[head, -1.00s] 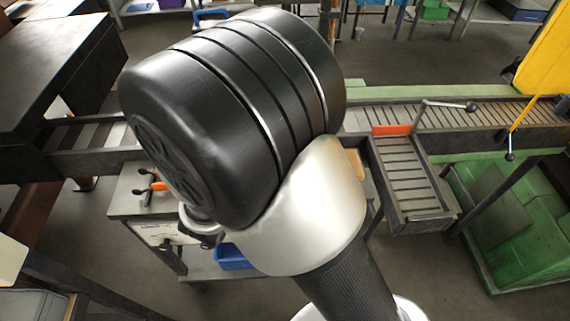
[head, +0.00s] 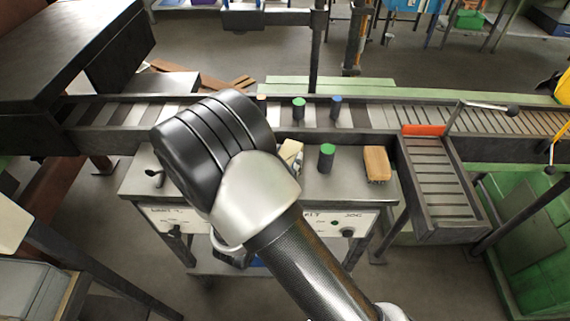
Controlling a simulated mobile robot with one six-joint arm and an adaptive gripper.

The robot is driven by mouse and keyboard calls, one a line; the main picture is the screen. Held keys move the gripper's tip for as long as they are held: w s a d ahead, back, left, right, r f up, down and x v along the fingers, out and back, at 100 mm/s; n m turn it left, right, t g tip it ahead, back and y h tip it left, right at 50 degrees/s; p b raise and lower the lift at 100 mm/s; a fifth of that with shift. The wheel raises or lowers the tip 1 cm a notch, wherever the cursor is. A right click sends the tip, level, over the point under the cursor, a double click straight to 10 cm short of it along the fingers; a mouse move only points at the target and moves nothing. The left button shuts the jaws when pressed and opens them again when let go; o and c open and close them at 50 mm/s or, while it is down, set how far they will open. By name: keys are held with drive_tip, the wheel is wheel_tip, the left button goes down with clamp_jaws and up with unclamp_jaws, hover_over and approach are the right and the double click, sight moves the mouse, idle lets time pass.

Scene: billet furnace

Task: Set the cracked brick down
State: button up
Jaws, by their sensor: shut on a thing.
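My arm's black and silver joint fills the middle of the head view, and my gripper does not show. It seems to be hidden behind the arm. A tan brick (head: 377,164) lies on the right part of the grey bench top (head: 345,187). A pale cream piece (head: 290,153) shows just right of the arm joint, partly hidden by it. I cannot tell whether it rests on the bench or is held, nor whether a crack shows on either piece.
A green-topped dark cylinder (head: 326,158) stands on the bench.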

drive_tip(key=o, duration=1.3)
drive_tip(key=shift+f, duration=0.2)
drive_tip(key=shift+c, duration=0.2)
drive_tip(key=shift+r, duration=0.25)
drive_tip(key=p+v, duration=0.2)
drive_tip(key=v, duration=1)
